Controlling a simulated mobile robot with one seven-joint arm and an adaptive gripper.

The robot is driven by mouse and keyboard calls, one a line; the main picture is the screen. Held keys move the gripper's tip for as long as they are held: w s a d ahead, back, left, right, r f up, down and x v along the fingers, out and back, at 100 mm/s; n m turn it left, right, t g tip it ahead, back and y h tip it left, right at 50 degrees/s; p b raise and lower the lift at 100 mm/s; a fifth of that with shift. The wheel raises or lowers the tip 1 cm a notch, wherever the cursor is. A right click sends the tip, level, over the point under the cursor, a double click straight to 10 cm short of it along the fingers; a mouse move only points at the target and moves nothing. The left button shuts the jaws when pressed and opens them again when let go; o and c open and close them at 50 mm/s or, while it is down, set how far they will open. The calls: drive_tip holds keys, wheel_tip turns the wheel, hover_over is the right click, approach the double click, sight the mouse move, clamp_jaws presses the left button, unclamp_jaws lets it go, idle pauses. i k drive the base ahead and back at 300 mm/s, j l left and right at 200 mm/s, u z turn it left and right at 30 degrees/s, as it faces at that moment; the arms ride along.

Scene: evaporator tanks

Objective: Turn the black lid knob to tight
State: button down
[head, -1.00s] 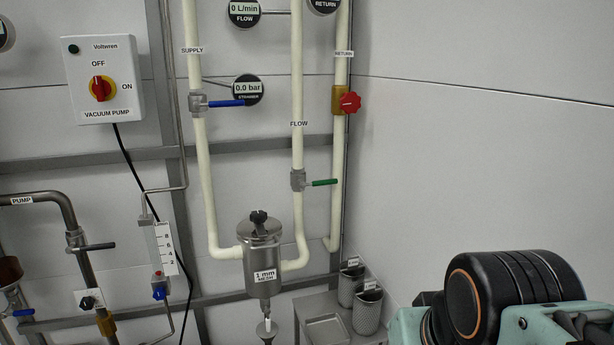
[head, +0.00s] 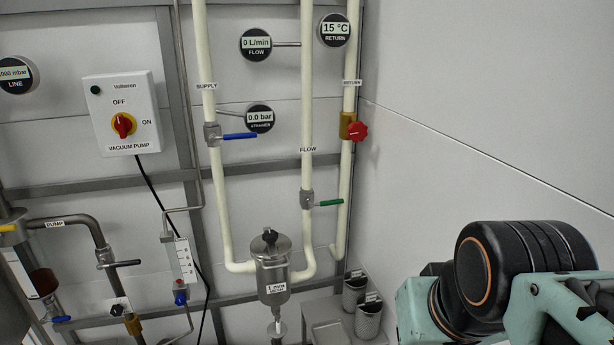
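The black lid knob (head: 270,236) sits on top of the steel strainer canister (head: 273,272) in the head view, low and left of centre. The canister hangs upright between the cream supply pipe and flow pipe and carries a white label. The marks for the knob's position are too small to read. My arm, black and pale green, fills the lower right corner, well to the right of the knob. My gripper's fingers are not in view.
A blue-handled valve (head: 238,136) is on the supply pipe, a green-handled valve (head: 325,203) on the flow pipe, and a red knob (head: 357,130) on the return pipe. Metal baskets (head: 367,315) stand on a shelf right of the canister. A bare wall (head: 490,110) is at right.

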sight(270, 237)
drive_tip(key=i+j+z, duration=0.5)
drive_tip(key=i+j, duration=0.15)
drive_tip(key=k+j+z, duration=0.1)
drive_tip(key=j, duration=0.65)
drive_tip(key=i+l+z, duration=0.1)
drive_tip(key=i, duration=0.2)
drive_tip(key=i+l, duration=0.1)
drive_tip(key=i, duration=0.2)
drive_tip(key=z, duration=0.05)
